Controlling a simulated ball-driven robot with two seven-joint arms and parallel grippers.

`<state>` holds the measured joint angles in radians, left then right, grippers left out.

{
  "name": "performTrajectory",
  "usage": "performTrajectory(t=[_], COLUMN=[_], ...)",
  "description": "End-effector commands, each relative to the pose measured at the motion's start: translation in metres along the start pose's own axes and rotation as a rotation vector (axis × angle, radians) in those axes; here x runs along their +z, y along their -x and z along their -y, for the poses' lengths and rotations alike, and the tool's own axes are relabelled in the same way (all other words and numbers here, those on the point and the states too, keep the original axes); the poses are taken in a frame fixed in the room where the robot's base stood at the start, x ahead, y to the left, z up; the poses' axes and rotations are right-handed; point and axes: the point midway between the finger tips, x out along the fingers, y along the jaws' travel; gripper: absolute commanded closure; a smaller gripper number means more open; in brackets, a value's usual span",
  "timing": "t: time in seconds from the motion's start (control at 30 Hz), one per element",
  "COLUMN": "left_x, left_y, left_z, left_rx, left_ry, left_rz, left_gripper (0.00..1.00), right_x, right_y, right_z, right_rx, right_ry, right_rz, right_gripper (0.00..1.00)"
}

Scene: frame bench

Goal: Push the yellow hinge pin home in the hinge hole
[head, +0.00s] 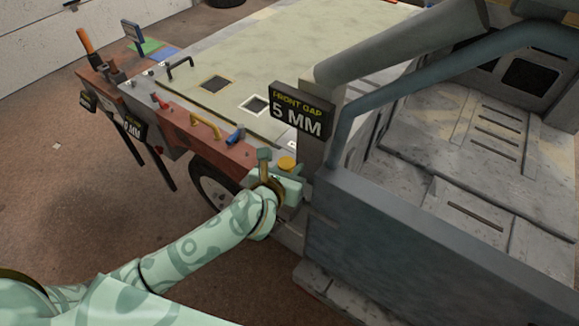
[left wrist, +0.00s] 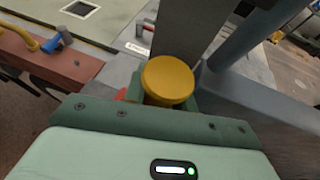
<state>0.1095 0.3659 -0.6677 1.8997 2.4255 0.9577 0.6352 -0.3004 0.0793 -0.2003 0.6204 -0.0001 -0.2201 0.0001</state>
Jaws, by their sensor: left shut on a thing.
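The yellow hinge pin (head: 287,162) shows as a round yellow head beside the foot of the grey post, just below the front gap sign. In the left wrist view its wide head (left wrist: 168,80) is at the middle, just beyond the green gripper body. My left gripper (head: 284,178) is shut on the pin, below its head. In the left wrist view the gripper (left wrist: 165,103) hides the pin's shank. The hinge hole is hidden, so I cannot tell how deep the pin sits. My right gripper is not in view.
The grey post (head: 314,130) and blue-grey tube (head: 345,125) rise close beside the pin. The sign (head: 300,110) reads "FRONT GAP 5 MM". A reddish rail (head: 215,142) carries a yellow handle (head: 207,130) and blue piece (head: 235,136). A large grey panel (head: 400,250) stands right.

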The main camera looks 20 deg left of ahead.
Motion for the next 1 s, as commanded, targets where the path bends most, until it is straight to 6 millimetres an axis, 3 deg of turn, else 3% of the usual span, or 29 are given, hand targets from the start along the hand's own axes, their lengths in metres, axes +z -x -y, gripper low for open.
performTrajectory(t=[1.0], left_x=[-0.0077], left_y=[-0.0034], left_z=[0.0002], left_rx=[-0.001], left_ry=[0.000], left_rz=[0.002], left_gripper=[1.00], right_x=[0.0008], right_y=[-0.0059], right_z=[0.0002], right_rx=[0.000], right_ry=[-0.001], right_rz=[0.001], right_gripper=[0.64])
